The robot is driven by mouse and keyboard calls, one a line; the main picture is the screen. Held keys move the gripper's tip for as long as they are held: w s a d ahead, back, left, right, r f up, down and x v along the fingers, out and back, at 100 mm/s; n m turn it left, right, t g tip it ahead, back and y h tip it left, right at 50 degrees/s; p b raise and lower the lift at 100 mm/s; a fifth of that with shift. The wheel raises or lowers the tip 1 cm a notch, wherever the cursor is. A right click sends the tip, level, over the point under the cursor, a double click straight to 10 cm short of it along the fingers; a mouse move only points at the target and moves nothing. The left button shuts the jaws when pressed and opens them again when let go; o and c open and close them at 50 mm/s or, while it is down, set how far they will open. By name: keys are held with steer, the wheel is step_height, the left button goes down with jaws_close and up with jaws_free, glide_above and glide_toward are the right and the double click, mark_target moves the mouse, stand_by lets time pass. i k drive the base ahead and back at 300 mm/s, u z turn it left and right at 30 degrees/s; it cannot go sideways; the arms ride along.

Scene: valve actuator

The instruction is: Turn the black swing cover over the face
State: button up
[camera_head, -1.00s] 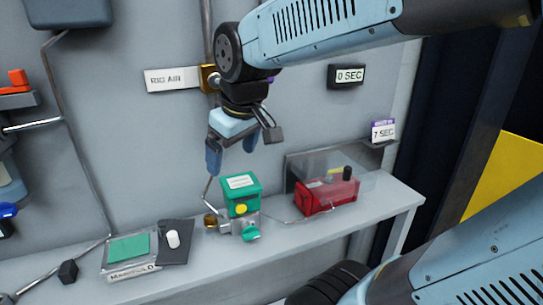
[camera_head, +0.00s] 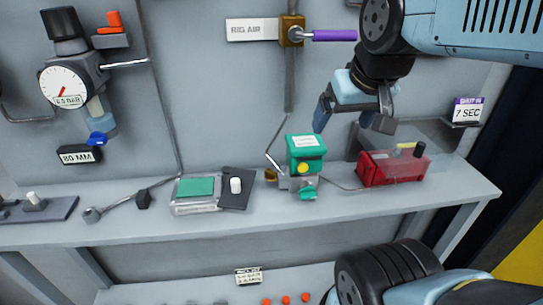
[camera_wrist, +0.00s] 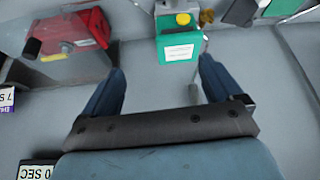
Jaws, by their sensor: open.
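The black swing cover (camera_head: 237,187) is a dark flat plate with a white knob (camera_head: 236,185), swung out to the right of the green face (camera_head: 196,187). The face is uncovered on the clear-edged manifold block (camera_head: 196,209) on the bench. The cover shows partly at the top edge of the wrist view (camera_wrist: 240,12). My gripper (camera_head: 348,118) is open and empty. It hangs above the bench, up and to the right of the cover and apart from it.
A green-topped valve unit (camera_head: 303,160) stands right of the cover. A red box (camera_head: 392,168) behind a clear shield stands farther right. A purple-handled valve (camera_head: 333,35) juts from the wall above.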

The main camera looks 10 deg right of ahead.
mark_target(235, 195)
steer(key=z, duration=0.1)
steer(key=k, duration=0.95)
